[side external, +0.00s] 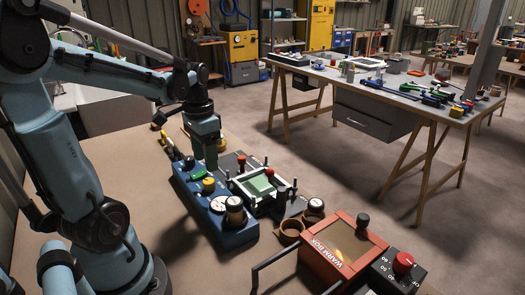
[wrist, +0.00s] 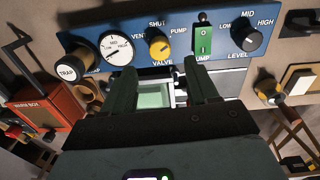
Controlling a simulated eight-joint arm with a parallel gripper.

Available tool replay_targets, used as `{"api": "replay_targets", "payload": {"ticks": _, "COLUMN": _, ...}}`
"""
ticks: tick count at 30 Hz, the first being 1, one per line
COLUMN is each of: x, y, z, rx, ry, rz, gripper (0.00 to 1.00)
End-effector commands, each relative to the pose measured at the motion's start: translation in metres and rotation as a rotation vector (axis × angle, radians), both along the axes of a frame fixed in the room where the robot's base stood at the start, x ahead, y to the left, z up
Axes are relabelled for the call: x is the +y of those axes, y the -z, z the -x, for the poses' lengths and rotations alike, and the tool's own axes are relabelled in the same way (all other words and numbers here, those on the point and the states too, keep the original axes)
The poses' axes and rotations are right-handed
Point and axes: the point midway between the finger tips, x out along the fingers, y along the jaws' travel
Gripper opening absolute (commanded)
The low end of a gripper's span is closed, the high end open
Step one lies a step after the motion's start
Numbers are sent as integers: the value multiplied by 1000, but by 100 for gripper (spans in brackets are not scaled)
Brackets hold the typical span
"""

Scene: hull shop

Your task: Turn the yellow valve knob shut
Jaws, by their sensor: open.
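The yellow valve knob (wrist: 159,46) sits on a blue panel (wrist: 110,22), among the labels VENT, SHUT and PUMP, with VALVE below it. A pale mark shows on the knob, but I cannot tell surely which label it points to. In the side view the yellow knob (side external: 208,184) is on the blue panel (side external: 232,236), just below my gripper (side external: 211,163). In the wrist view my gripper (wrist: 163,86) is open and empty, its two fingers apart, and the knob shows beyond the gap between them. The gripper appears apart from the knob.
Beside the knob are a round gauge (wrist: 116,50), a green pump switch (wrist: 203,40) and a black level knob (wrist: 245,38). A red warm box (side external: 342,245) stands nearby.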

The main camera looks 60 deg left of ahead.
Motion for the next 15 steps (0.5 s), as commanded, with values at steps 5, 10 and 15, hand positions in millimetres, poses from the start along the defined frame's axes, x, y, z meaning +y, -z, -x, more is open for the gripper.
{"api": "replay_targets", "payload": {"ticks": 5, "x": 0, "y": 25, "z": -1, "rx": -1, "ry": 0, "rz": 0, "gripper": 59}}
{"api": "replay_targets", "payload": {"ticks": 10, "x": -1, "y": 45, "z": 0, "rx": -1, "ry": 0, "rz": 0, "gripper": 59}}
{"api": "replay_targets", "payload": {"ticks": 15, "x": -1, "y": 59, "z": -1, "rx": -1, "ry": 0, "rz": 0, "gripper": 59}}
